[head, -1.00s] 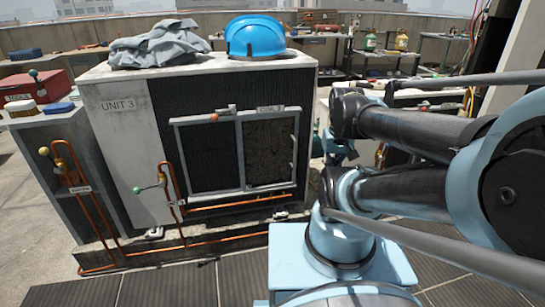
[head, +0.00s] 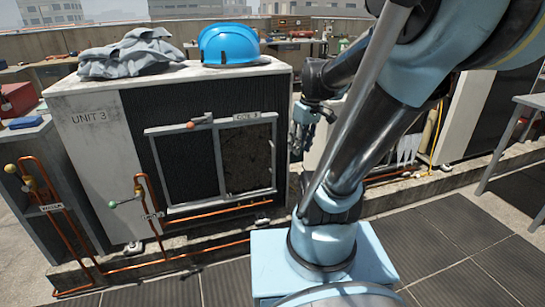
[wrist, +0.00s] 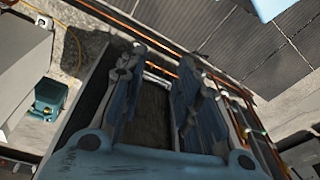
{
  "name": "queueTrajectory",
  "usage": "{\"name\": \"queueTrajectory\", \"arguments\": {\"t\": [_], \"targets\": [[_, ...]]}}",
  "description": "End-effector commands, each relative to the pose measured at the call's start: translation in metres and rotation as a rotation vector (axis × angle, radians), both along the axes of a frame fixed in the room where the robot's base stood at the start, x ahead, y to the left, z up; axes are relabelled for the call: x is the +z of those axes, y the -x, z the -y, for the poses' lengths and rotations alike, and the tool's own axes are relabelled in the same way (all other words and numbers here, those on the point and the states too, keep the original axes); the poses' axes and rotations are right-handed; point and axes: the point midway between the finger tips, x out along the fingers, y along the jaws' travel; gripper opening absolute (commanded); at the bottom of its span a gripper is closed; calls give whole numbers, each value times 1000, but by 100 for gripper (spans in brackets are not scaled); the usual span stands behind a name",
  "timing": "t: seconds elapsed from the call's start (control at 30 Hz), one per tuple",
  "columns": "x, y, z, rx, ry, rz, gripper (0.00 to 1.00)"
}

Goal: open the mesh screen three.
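The condenser marked UNIT 3 (head: 85,118) stands left of centre in the head view. On its dark front is a grey frame with two side-by-side panels: a dark mesh panel (head: 188,166) at left and a brownish, dirty-looking panel (head: 247,158) at right. A small red-tipped handle (head: 200,121) sits on the top rail, with a label (head: 247,116) to its right. My gripper (head: 304,128) is just right of the frame, near the unit's right edge, apparently not touching it. In the wrist view my gripper (wrist: 160,68) has its fingers apart, with nothing seen held.
A blue hard hat (head: 229,44) and a grey cloth (head: 133,53) lie on the unit. Copper pipes with a green-handled valve (head: 125,202) stand before its left side. A grey table (head: 530,103) is at far right. Dark floor tiles in front are clear.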

Motion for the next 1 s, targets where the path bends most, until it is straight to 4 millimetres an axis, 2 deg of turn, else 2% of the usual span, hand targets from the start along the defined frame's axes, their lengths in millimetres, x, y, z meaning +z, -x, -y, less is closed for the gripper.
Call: {"name": "queueTrajectory", "arguments": {"t": [0.2,0.47,0.73,1.0], "targets": [[12,-46,-4,201,-31,1,30],[17,-102,-7,450,-74,23,30],[10,-161,-7,705,-125,66,30],[-6,-214,-4,938,-172,125,30]]}}
